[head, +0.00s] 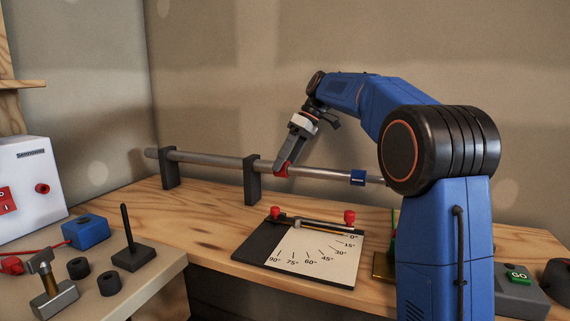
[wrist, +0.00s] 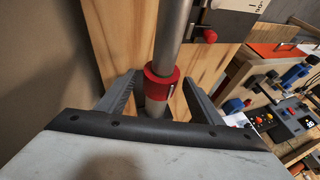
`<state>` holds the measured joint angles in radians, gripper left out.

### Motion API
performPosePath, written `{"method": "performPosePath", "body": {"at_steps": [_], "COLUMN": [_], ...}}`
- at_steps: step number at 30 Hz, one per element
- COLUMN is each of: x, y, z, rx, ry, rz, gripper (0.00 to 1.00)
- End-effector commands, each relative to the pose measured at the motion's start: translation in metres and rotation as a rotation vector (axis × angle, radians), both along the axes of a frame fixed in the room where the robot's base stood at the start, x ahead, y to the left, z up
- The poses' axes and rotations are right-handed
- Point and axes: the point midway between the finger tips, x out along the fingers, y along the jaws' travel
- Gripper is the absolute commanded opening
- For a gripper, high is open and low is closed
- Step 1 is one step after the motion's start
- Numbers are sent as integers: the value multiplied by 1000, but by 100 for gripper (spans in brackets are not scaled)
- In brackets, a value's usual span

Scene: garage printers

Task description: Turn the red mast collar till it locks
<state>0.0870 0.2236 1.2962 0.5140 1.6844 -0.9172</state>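The red mast collar (head: 281,170) sits around a grey metal mast (head: 325,174) that lies level across two dark posts on the bench. In the wrist view the collar (wrist: 161,83) shows a thin pale mark on its right side. My gripper (head: 285,163) reaches down to the collar from above. In the wrist view my gripper's (wrist: 162,80) two grey fingers stand on either side of the collar. They look spread, with a narrow gap to it on each side. The far side of the collar is hidden.
A dark post (head: 252,180) holds the mast just left of the collar. A blue band (head: 357,177) sits on the mast to the right. An angle board (head: 305,250) with red knobs lies in front. A white box (head: 30,180) and tools stand at left.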

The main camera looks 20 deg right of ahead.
Motion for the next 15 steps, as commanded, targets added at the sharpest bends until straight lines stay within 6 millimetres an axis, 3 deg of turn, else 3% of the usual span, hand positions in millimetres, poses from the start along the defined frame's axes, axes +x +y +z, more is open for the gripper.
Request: {"method": "performPosePath", "body": {"at_steps": [8, 15], "x": [0, 1], "y": [0, 0], "z": [13, 54], "rx": [-1, 0], "ry": [-1, -3], "rz": [0, 1], "gripper": [60, 60]}}
